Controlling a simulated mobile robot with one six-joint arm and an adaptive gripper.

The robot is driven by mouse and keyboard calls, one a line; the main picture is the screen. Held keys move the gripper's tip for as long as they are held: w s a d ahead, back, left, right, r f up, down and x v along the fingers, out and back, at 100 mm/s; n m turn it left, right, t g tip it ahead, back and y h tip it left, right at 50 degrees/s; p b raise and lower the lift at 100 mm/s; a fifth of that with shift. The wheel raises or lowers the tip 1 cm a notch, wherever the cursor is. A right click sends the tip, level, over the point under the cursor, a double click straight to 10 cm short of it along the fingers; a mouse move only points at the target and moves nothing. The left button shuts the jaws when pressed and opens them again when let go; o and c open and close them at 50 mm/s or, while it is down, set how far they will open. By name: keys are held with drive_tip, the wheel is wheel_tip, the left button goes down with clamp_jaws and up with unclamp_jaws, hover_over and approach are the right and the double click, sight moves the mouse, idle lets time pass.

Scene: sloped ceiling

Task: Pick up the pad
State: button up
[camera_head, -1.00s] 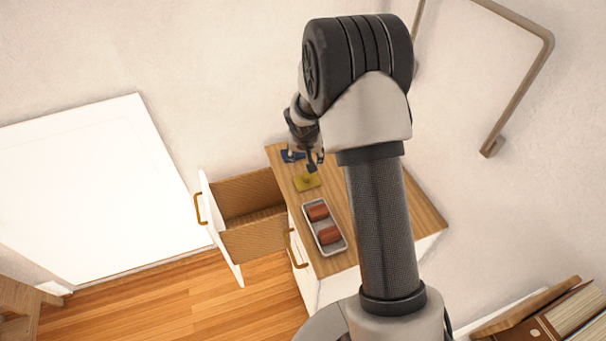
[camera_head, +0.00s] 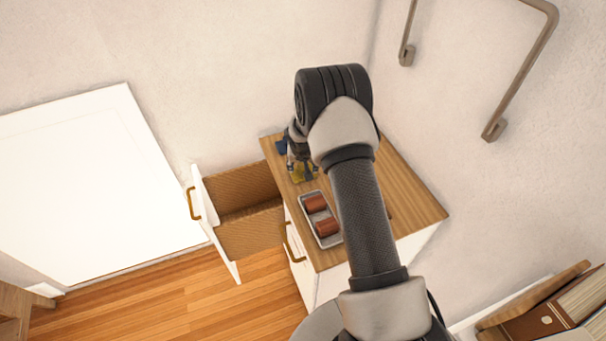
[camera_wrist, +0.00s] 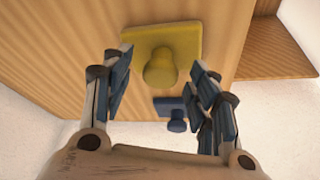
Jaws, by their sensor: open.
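A yellow pad with a round knob (camera_wrist: 183,43) lies on the wooden cabinet top in the wrist view, in front of and between my open fingers. In the head view the yellow pad (camera_head: 299,177) shows in part under my gripper (camera_head: 302,168). A smaller blue pad with a knob (camera_wrist: 172,106) lies beside the yellow one; in the head view the blue pad (camera_head: 281,147) is partly hidden by my wrist. In the wrist view my gripper (camera_wrist: 163,72) is open and empty, with its fingers to either side of the yellow knob. I cannot tell whether they touch it.
A grey tray (camera_head: 331,242) with two reddish-brown blocks stands near the front of the cabinet top (camera_head: 413,203). An open, empty drawer (camera_head: 250,230) sticks out to the left. Walls stand behind and to the right, with a bent metal rail (camera_head: 522,85).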

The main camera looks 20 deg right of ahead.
drive_tip(key=shift+w+d+f, duration=0.1)
drive_tip(key=shift+w+f, duration=0.15)
drive_tip(key=shift+f, duration=0.3)
drive_tip(key=shift+c, duration=0.4)
drive_tip(key=c, duration=1.1)
